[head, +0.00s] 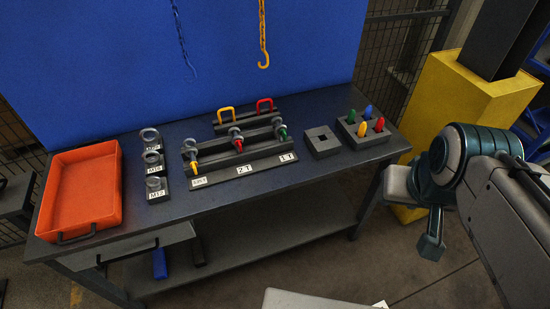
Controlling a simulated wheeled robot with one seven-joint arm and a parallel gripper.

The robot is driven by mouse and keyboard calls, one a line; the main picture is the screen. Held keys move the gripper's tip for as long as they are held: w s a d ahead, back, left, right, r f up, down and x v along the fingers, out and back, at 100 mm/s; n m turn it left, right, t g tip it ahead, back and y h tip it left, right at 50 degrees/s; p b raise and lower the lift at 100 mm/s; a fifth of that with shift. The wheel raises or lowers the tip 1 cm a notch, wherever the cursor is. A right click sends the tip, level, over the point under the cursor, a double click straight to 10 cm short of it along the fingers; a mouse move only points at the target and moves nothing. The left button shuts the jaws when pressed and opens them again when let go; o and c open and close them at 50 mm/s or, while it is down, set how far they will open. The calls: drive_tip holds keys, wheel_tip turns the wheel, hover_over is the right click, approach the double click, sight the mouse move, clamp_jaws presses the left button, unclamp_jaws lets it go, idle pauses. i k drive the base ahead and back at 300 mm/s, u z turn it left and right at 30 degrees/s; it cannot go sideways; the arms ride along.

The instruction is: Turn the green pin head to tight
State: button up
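The green pin head (283,132) is at the right end of a dark rack (226,176) on the workbench, beside a grey ring and above a label that seems to read 1 T. It is small here, and I cannot tell how tight it is. A red pin head (238,145) is in the middle of the rack and a yellow one (193,166) at its left end. My arm (480,165) is at the right, off the bench and well apart from the green pin. Its end hangs near a teal part (432,240); I cannot make out gripper fingers.
An orange tray (77,222) is at the bench's left, beside several grey rings on labelled blocks (153,165). A square-holed block (321,141) and a block with coloured pegs (362,142) stand right of the rack. A yellow hook (263,60) hangs behind. A yellow post (460,105) stands right.

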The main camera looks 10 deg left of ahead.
sight(282, 132)
drive_tip(key=z, duration=0.25)
drive_tip(key=k, duration=0.25)
drive_tip(key=u, duration=1.05)
drive_tip(key=i, duration=1.05)
drive_tip(key=z, duration=0.25)
